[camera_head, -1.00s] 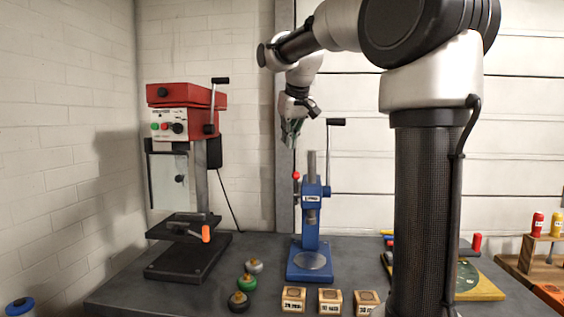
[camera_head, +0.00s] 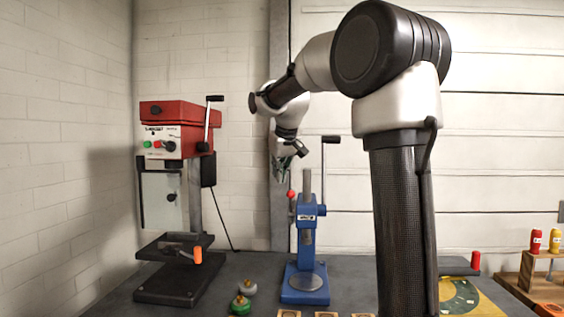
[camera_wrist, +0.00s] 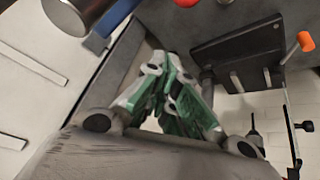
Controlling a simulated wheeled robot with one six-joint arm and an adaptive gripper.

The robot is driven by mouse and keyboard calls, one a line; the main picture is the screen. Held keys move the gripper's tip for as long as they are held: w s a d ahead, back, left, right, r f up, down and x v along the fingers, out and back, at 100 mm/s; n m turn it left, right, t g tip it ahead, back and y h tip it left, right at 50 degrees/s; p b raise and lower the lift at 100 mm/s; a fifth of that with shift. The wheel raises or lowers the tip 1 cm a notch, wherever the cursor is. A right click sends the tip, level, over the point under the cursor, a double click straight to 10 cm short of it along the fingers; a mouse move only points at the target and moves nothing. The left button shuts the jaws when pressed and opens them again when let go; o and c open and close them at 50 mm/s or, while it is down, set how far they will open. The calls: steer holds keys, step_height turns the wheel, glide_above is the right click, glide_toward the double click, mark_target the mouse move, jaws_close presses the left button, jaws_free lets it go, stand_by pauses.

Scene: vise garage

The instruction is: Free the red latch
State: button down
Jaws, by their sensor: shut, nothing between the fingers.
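The blue press (camera_head: 306,240) stands upright on the dark table, with a black-handled lever at its top. A small red knob (camera_head: 291,193) sits on a thin rod at its left side; it may be the red latch, but I cannot tell for sure. My gripper (camera_head: 281,168) hangs just above and left of this knob, apart from it as far as I can see. In the wrist view my gripper's green-padded fingers (camera_wrist: 174,88) are closed together with nothing between them. A red piece (camera_wrist: 186,3) is cut off at that view's top edge, beyond the fingertips.
A red-topped drill press (camera_head: 176,130) with an orange handle (camera_head: 198,255) stands on the left. Green and grey knobs (camera_head: 241,304) lie at the front. A yellow board (camera_head: 483,302), a red peg (camera_head: 475,260) and a bottle rack (camera_head: 527,272) are right. A grey post rises behind.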

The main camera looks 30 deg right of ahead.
mark_target(291, 207)
steer(key=s+f, duration=0.2)
steer(key=shift+s+d+f, duration=0.15)
steer(key=shift+s+f, duration=0.25)
stand_by(0.4)
